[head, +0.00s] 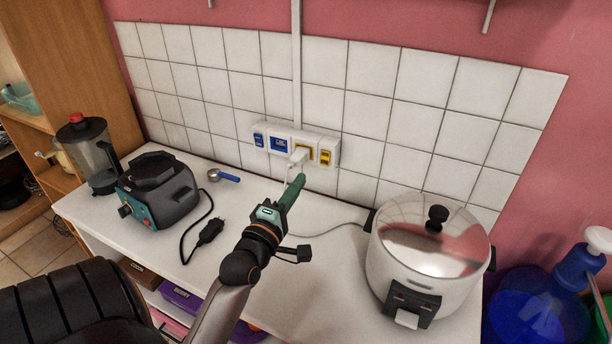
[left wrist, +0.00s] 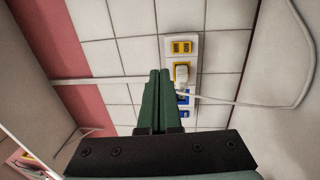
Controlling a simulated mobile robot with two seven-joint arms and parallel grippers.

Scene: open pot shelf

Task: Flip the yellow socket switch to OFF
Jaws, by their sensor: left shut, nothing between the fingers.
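The yellow socket switch (head: 326,157) sits at the right end of a white wall socket panel (head: 268,129). It shows at the top of the panel in the left wrist view (left wrist: 181,47). A white plug (head: 299,155) sits in the yellow socket (left wrist: 182,68) beside it. My left gripper (head: 298,172) is shut and empty, its green fingers pointing toward the panel, just below the plug in the head view. In the left wrist view the fingertips (left wrist: 160,73) are left of the socket column. Whether they touch anything cannot be told. My right gripper is not in view.
A rice cooker (head: 430,260) stands on the counter at right, its cord running behind my arm. Blue bottles (head: 540,305) stand far right.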

